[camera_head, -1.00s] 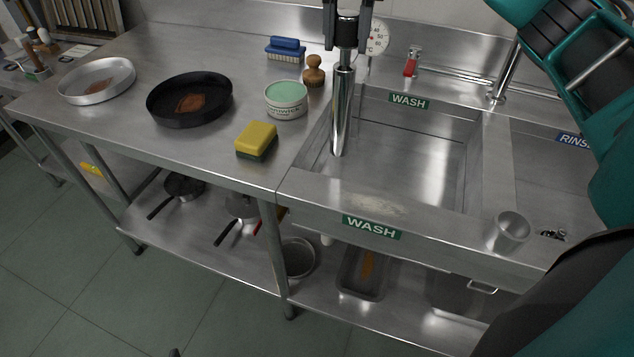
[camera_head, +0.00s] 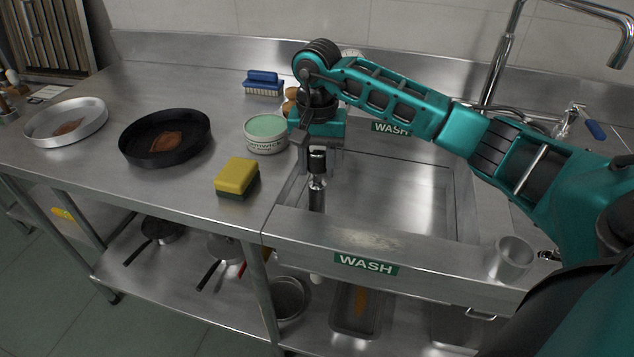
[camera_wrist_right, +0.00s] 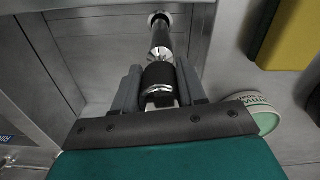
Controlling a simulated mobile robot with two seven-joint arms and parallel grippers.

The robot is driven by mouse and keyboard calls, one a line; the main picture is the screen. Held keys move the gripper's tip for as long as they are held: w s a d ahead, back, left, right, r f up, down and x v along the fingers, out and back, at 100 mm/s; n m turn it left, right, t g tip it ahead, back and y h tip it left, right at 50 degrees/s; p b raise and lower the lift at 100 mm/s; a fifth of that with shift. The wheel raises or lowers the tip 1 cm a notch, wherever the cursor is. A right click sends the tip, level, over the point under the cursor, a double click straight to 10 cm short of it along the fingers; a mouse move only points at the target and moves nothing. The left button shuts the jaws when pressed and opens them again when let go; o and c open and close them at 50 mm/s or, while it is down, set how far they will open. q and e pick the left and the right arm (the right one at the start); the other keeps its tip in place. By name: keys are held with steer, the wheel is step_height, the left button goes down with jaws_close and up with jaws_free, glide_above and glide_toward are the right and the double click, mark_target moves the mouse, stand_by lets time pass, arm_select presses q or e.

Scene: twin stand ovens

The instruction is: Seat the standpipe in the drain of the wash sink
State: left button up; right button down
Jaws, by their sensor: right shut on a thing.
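The standpipe (camera_head: 317,190), a chrome tube with a black top, stands roughly upright at the left side of the wash sink (camera_head: 410,200). My right gripper (camera_head: 319,158) reaches over the sink from the right and is shut on the standpipe near its black top. In the right wrist view the gripper fingers (camera_wrist_right: 158,92) are on either side of the black collar, and the chrome standpipe (camera_wrist_right: 160,40) runs away from them. A dark round drain (camera_wrist_right: 159,17) shows at the pipe's far end. I cannot tell whether the end is inside it. My left gripper is not in view.
A yellow-green sponge (camera_head: 237,177), a green-topped tin (camera_head: 266,134) and a blue brush (camera_head: 263,82) lie on the counter left of the sink. A black pan (camera_head: 165,137) is farther left. A metal cup (camera_head: 512,257) stands at the sink's front right.

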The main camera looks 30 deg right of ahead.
mark_target(317, 182)
steer(key=shift+f+b, duration=0.3)
steer(key=shift+f, duration=2.5)
steer(key=c, duration=0.6)
jaws_free()
steer(key=shift+c, duration=0.2)
steer(key=shift+r, duration=0.1)
step_height(317, 182, up, 12)
steer(key=shift+r, duration=0.15)
